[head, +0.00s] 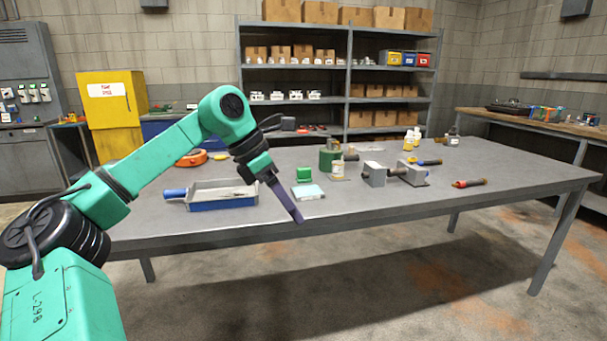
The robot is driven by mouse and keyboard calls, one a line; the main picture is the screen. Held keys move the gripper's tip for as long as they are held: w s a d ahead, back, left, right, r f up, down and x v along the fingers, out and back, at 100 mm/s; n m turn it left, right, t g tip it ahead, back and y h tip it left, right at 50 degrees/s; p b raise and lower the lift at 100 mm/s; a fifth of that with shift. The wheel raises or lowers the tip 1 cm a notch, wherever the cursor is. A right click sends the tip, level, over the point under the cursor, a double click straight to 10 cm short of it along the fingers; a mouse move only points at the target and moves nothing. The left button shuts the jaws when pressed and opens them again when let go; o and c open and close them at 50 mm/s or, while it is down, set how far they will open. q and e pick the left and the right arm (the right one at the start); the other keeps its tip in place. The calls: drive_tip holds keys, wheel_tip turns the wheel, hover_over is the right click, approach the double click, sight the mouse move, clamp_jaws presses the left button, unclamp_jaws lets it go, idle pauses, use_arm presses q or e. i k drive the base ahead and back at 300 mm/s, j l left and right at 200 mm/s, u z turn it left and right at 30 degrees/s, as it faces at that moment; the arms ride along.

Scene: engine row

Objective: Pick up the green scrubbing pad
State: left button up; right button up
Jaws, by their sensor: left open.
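A small bright green block (304,174), which looks like the green scrubbing pad, sits on the grey metal table (440,195). Just in front of it lies a flat pale green-white piece (308,192); I cannot tell what it is. My left gripper (294,212) is open and points down at the table's front edge, in front and slightly left of both. Its dark fingers are seen nearly side-on, with nothing visible between them. It appears apart from the green block. My right gripper is out of view.
A blue-and-grey tray (222,204) with a blue-handled tool stands left of the gripper. A green cylinder (329,159) and a small jar (338,170) stand behind the green block. Grey metal blocks (374,175) are to the right.

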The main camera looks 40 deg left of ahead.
sight(304, 173)
drive_tip(key=i+j, duration=0.45)
drive_tip(key=j, duration=0.15)
drive_tip(key=i+j, duration=0.45)
drive_tip(key=j, duration=0.15)
drive_tip(key=i+j, duration=0.45)
drive_tip(key=j, duration=0.15)
